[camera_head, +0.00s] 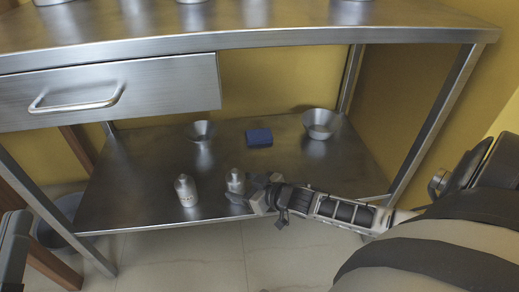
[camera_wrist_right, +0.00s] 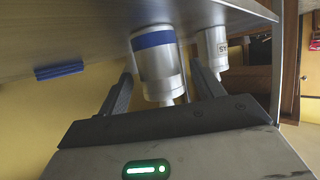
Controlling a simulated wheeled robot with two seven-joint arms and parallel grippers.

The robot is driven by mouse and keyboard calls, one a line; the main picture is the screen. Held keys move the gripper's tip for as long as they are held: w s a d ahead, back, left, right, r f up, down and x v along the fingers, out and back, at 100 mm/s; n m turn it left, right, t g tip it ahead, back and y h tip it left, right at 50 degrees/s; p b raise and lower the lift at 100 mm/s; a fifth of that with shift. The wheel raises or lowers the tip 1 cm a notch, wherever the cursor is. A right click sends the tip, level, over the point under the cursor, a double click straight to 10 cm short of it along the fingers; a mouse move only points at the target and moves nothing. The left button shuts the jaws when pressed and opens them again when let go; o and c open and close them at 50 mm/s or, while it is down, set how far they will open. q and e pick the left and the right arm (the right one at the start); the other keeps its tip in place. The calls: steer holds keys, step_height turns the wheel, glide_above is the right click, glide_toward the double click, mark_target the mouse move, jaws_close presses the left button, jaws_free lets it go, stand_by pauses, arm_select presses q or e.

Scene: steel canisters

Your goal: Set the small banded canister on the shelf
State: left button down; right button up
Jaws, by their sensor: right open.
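The small banded canister (camera_head: 235,181) stands upright on the lower shelf (camera_head: 135,205), near its front edge. In the right wrist view the picture is inverted; the silver-white canister (camera_wrist_right: 158,68) with its blue band has its base against the shelf surface. My right gripper (camera_head: 246,191) is at the canister, with its fingers apart on either side of it. In the right wrist view the open gripper (camera_wrist_right: 163,80) shows a gap beside the canister.
A second pale canister (camera_head: 186,190) with lettering stands to the left on the shelf. The tabletop (camera_head: 260,30) and drawer (camera_head: 110,95) hang above. The shelf's left part is clear.

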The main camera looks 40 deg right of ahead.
steer(key=p+v, duration=0.3)
steer(key=v, duration=0.4)
steer(key=shift+s+d+r, duration=0.1)
steer(key=shift+s+r, duration=0.15)
steer(key=shift+r, duration=0.05)
arm_select(q)
step_height(320, 180, down, 6)
steer(key=s+n+g+y+p, duration=0.1)
steer(key=s+n+g+y, duration=0.1)
steer(key=n+g, duration=0.1)
steer(key=shift+s+d+g+y, duration=0.2)
steer(key=shift+d+g+y, duration=0.1)
steer(key=shift+g, duration=0.2)
arm_select(e)
steer(key=v, duration=0.3)
steer(key=shift+f, duration=0.2)
